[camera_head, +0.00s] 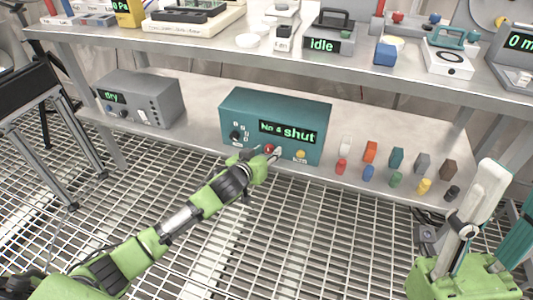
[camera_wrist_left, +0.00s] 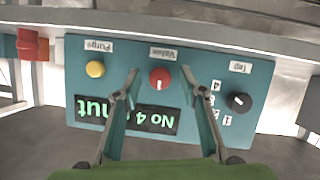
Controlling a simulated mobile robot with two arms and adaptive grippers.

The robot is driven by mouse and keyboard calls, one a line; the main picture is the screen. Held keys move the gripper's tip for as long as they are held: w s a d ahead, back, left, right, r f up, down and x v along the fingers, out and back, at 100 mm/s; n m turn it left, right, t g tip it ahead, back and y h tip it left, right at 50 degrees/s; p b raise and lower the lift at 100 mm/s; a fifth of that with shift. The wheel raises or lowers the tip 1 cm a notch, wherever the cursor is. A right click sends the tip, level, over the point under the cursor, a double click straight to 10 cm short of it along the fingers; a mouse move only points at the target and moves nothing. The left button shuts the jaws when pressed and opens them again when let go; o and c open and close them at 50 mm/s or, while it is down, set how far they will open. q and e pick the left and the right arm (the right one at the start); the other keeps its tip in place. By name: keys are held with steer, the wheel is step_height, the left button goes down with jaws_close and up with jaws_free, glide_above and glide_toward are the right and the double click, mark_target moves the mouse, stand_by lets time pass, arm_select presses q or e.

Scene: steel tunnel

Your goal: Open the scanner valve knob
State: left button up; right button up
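The scanner is a teal box (camera_head: 255,106) on the lower shelf, its green display reading "No 4 shut". In the left wrist view its panel (camera_wrist_left: 250,75) appears upside down. The red valve knob (camera_wrist_left: 160,78) with a white mark sits in the middle, between a yellow purge button (camera_wrist_left: 95,69) and a black tap dial (camera_wrist_left: 239,102). My left gripper (camera_wrist_left: 160,72) is open, its fingers on either side of the red knob with visible gaps. In the head view my left gripper (camera_head: 270,153) partly hides the red knob (camera_head: 269,148). My right gripper (camera_head: 508,182) is open and empty at lower right.
A grey box (camera_head: 140,99) reading "dry" stands left of the scanner. Several small coloured blocks and pegs stand to its right, including an orange block (camera_head: 370,151). The upper shelf (camera_head: 270,58) overhangs with instruments. The grating floor (camera_head: 270,240) is open in front.

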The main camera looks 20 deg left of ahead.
arm_select(q)
jaws_close()
